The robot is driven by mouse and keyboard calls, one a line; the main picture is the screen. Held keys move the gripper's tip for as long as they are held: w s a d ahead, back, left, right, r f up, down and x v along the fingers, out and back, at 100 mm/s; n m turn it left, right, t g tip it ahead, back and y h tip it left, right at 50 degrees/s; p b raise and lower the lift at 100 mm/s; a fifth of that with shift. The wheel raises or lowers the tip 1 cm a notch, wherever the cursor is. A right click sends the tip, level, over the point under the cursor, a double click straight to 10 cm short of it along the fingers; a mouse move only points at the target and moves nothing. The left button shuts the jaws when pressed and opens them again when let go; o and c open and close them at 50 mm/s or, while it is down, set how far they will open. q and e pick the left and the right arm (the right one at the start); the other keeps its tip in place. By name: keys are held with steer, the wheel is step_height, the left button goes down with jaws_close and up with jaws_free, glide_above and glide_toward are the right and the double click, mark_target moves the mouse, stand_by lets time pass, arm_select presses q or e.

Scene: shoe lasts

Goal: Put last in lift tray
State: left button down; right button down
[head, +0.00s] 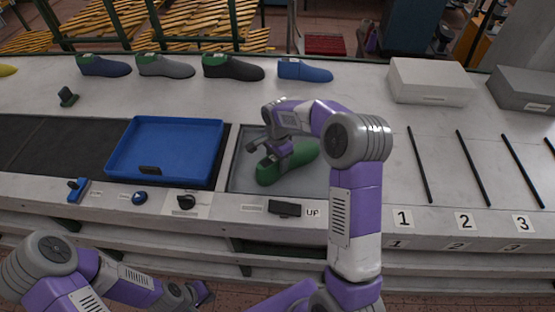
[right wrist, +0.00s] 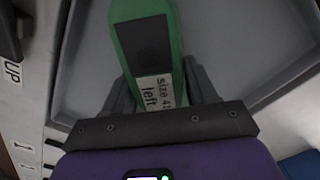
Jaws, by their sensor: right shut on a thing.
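The green last (head: 300,155) lies over the grey lift tray (head: 238,180) in the middle of the head view. Its label reading "size 41 left" shows in the right wrist view, where the last (right wrist: 147,45) sits between the fingers.
A blue tray (head: 165,120) stands left of the lift tray. Several lasts, including a black one (head: 232,68) and a blue one (head: 303,71), line the back. A white box (head: 430,82) and numbered slots are at right. An UP switch (head: 285,208) is in front.

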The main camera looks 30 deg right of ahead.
steer(key=shift+c, duration=1.6)
jaws_free()
step_height(320, 180, up, 12)
steer(key=shift+r+p, duration=0.1)
steer(key=shift+p, duration=0.95)
